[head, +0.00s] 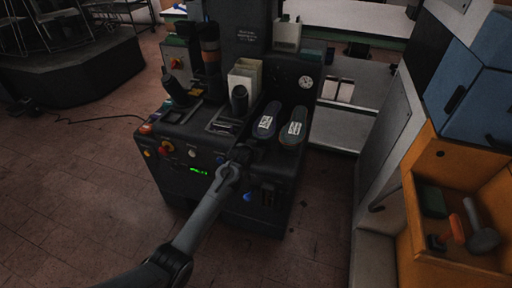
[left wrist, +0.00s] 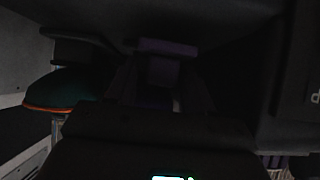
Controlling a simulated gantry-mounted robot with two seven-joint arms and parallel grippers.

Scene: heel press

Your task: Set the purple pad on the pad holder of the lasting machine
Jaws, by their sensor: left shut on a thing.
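My left gripper (head: 243,154) is over the front of the black lasting machine (head: 170,190), close below the two dark shoes. In the left wrist view the purple pad (left wrist: 168,48) sits between the dark fingers of my left gripper (left wrist: 160,85), which is shut on it. That view is very dark, so the pad's lower edge and its contact with anything beyond are hard to tell. I cannot pick out the pad holder with certainty. The purple pad is hidden in the head view. My right gripper is in neither view.
Two dark shoes with white labels (head: 268,121) (head: 294,127) stand on the machine; a green shoe end with an orange rim (left wrist: 65,90) shows in the wrist view. An orange drawer (head: 455,258) at right holds tools. Open floor lies at left (head: 60,190).

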